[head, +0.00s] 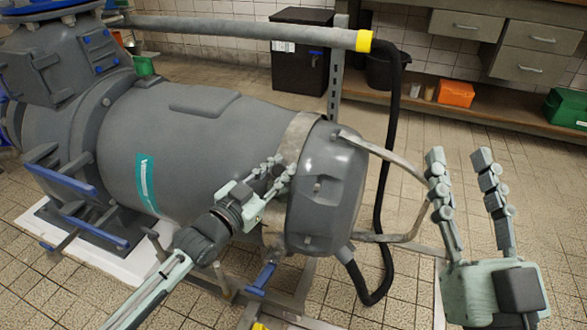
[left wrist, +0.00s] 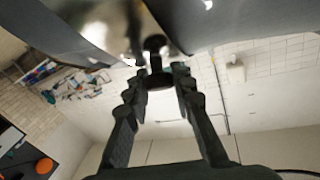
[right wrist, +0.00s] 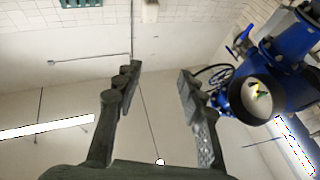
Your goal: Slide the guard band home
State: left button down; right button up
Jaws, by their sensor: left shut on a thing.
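The guard band (head: 299,131) is a light metal strip around the grey motor housing (head: 220,135), beside its darker rounded end cap (head: 330,190). In the left wrist view the shiny metal (left wrist: 100,30) carries a dark knob (left wrist: 155,45). My left gripper (head: 277,172) is at the near side of the band; in the left wrist view its fingertips (left wrist: 158,78) are close around the knob's stem. The fingers hide part of the band. My right gripper (head: 462,160) is open and empty, fingers up, to the right of the end cap, apart from it.
Curved metal bars (head: 400,235) reach from the end cap towards my right gripper. A black hose (head: 388,190) hangs behind them from a grey pipe (head: 240,30). Blue-handled fittings (head: 95,232) stand at left. Tiled floor (head: 520,170) is open at right.

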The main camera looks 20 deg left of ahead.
pick_arm(q)
jog(key=a, duration=0.3)
jog(key=shift+w+a, duration=0.1)
jog(key=shift+a, duration=0.15)
pick_arm(e)
jog(key=f, duration=0.1)
jog(key=f+g, duration=0.1)
jog(key=shift+w+f+g+h, duration=0.3)
jog(key=shift+w+f, duration=0.05)
jog(key=shift+w, duration=0.05)
pick_arm(q)
jog(key=c, duration=1.3)
grip_release()
jog(key=shift+a, duration=0.15)
pick_arm(e)
jog(key=shift+a, duration=0.15)
pick_arm(q)
jog(key=shift+s, duration=0.35)
jog(key=v, duration=1.1)
jog(key=shift+s, duration=0.2)
